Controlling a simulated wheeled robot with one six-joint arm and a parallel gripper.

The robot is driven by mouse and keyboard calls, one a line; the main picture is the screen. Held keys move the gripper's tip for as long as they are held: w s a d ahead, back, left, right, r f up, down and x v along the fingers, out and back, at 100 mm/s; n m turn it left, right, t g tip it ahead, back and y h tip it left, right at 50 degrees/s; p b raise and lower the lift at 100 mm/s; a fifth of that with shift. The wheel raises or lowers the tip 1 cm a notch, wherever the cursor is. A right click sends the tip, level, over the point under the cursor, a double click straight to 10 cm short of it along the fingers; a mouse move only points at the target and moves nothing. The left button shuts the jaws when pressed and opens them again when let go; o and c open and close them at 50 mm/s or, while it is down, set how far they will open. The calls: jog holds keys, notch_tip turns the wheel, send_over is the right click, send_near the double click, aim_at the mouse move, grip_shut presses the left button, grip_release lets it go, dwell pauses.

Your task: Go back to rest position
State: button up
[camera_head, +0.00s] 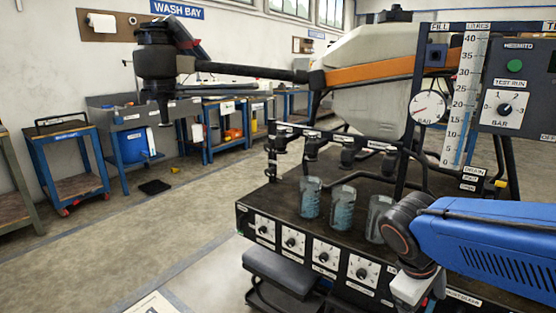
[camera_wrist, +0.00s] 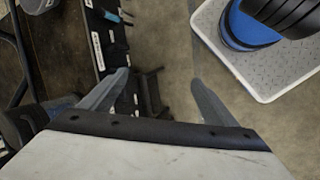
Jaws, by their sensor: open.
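My gripper (camera_wrist: 159,78) is open in the wrist view. Its two grey fingers stand wide apart with nothing between them, and it points down past the dark bench edge toward the floor. In the head view my blue arm reaches in from the right, in front of the test bench (camera_head: 285,205). Its wrist is low at the bench's front right, and the fingers cannot be made out there. Three clear cups with bluish contents stand on the bench: a left cup (camera_head: 311,197), a middle cup (camera_head: 342,208) and a right cup (camera_head: 380,218), close to my arm.
Several knobs line the bench's front panel, including a left knob (camera_head: 264,229). A pressure gauge (camera_head: 428,107) and control box (camera_head: 515,85) rise behind my arm. The drone's white tank (camera_head: 375,75) and orange boom (camera_head: 380,70) hang over the bench. Floor at left is mostly clear.

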jog(key=shift+s+a+r+m+t+y, duration=0.4)
jog(key=shift+s+m+t+y, duration=0.35)
jog(key=shift+m, duration=0.4)
jog(key=shift+s+a+r+m+t+y, duration=0.25)
jog(key=shift+s+a+m+t+y, duration=0.4)
jog(key=shift+s+m, duration=0.4)
jog(key=shift+s+a+r+m+t+y, duration=0.35)
jog(key=shift+s+m+t+y, duration=0.4)
jog(key=shift+m, duration=0.55)
jog(key=shift+w, duration=0.1)
